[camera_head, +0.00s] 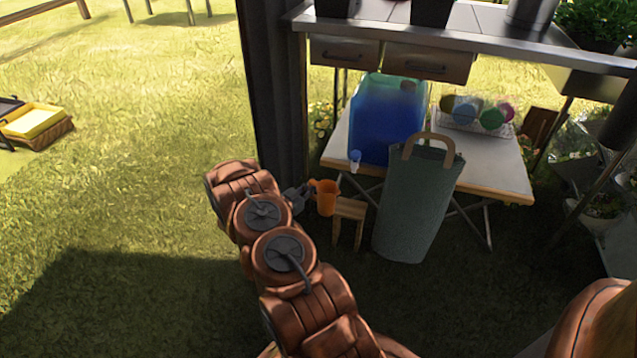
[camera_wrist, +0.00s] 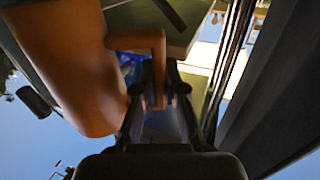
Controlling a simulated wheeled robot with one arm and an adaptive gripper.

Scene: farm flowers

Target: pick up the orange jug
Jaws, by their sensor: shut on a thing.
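The orange jug (camera_head: 327,199) is at the left end of a small wooden stool (camera_head: 350,208) in the head view. I cannot tell whether its base touches the stool. My gripper (camera_head: 306,190) reaches it from the left, on its handle side. In the wrist view the jug's body (camera_wrist: 70,60) fills the upper left, and its handle (camera_wrist: 150,42) runs down between my fingers. My gripper (camera_wrist: 158,98) is shut on this handle there. The fingers hide part of the handle.
A folding table (camera_head: 490,182) behind holds a blue water container (camera_head: 385,120) with a tap and a rack of coloured bottles (camera_head: 480,112). A tall grey-green bag (camera_head: 415,205) stands right of the stool. A dark post (camera_head: 275,90) rises behind my gripper.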

